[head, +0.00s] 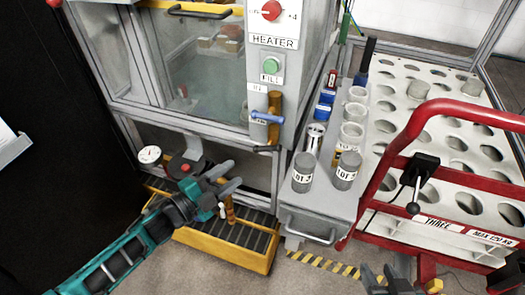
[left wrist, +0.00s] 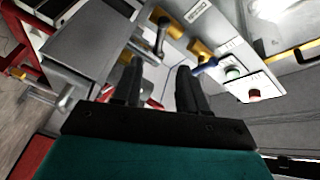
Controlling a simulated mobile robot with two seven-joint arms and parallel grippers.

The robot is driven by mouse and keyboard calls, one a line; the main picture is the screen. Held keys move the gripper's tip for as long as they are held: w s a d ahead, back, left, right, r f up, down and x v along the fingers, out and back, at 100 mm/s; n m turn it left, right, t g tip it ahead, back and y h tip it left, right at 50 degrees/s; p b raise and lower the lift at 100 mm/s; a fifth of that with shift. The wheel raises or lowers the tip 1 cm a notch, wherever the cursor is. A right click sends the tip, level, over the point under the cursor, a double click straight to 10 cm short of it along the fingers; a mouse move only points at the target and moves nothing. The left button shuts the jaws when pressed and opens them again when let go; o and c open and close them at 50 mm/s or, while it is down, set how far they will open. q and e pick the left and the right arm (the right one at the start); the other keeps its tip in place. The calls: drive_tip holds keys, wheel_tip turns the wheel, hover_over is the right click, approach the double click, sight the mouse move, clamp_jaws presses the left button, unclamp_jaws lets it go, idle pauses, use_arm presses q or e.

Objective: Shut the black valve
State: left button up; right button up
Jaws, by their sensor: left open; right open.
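The black valve has a dark lever (left wrist: 161,34) on a yellow body, seen in the left wrist view beyond my fingertips. In the head view a dark handle (head: 266,149), likely the same valve, shows low on the grey panel, below the blue valve handle (head: 267,117). The blue handle (left wrist: 206,66) also shows in the left wrist view, close to the right finger. My left gripper (head: 230,177) is open and empty, below and left of the valves. It also shows open in the left wrist view (left wrist: 158,68). My right gripper (head: 382,275) is open at the bottom edge, partly cut off.
A heater panel with a red knob (head: 271,10) and green button (head: 271,65) stands above the valves. A grey shelf (head: 325,205) with jars is to their right. A red-framed cart (head: 440,105) stands further right. A yellow grated tray (head: 225,255) lies below.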

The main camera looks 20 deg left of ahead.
sight(265, 151)
use_arm(q)
drive_tip(key=b+x, duration=0.1)
drive_tip(key=x, duration=1)
drive_tip(key=shift+b, duration=0.3)
drive_tip(key=shift+c, duration=0.2)
clamp_jaws()
